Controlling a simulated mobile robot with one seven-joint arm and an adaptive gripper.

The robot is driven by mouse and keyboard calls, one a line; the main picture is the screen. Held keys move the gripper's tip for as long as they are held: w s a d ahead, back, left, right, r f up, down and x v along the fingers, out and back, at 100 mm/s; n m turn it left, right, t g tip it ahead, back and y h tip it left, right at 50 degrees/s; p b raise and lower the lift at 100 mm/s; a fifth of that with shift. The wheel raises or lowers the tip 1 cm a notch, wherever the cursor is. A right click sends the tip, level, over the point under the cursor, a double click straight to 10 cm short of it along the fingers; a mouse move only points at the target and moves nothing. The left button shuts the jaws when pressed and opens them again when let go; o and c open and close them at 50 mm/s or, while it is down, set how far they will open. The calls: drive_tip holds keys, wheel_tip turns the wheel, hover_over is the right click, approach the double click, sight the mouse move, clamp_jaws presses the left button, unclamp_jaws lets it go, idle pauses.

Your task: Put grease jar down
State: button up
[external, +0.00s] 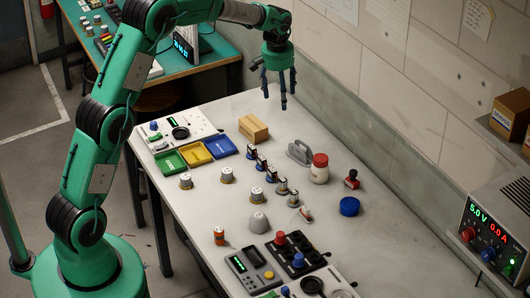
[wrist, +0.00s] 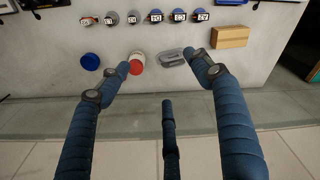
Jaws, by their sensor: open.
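A white jar with a red lid (external: 319,172), which looks like the grease jar, stands upright on the white bench near its wall side. In the wrist view, its red lid (wrist: 137,66) shows beside the tip of the left finger, which partly overlaps it in the picture. My gripper (external: 277,98) has its three dark-blue fingers spread and hangs high over the back edge of the bench, apart from the jar. In the wrist view, my gripper (wrist: 165,75) is open with nothing between its fingers.
A blue round container (external: 349,206), a red stamp (external: 352,180) and a grey handled object (external: 300,153) stand near the jar. A wall borders the bench.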

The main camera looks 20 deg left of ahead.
drive_tip(key=s+a+r+t, duration=0.2)
drive_tip(key=s+a+r, duration=1.7)
drive_tip(key=a, duration=0.3)
drive_tip(key=s+a+t, duration=0.1)
drive_tip(key=s+a, duration=0.3)
drive_tip(key=s, duration=0.4)
drive_tip(key=s+a+f, duration=0.1)
drive_tip(key=s+a, duration=0.3)
drive_tip(key=s, duration=0.5)
drive_tip(key=s+a+t, duration=0.1)
drive_tip(key=s+a, duration=0.3)
drive_tip(key=s, duration=0.5)
drive_tip(key=shift+a+f+n+t+y, duration=0.3)
drive_tip(key=shift+f+n, duration=0.05)
drive_tip(key=shift+n, duration=0.05)
wheel_tip(320, 180, down, 7)
drive_tip(key=b, duration=0.7)
drive_tip(key=shift+o, duration=0.3)
drive_tip(key=shift+f, duration=0.1)
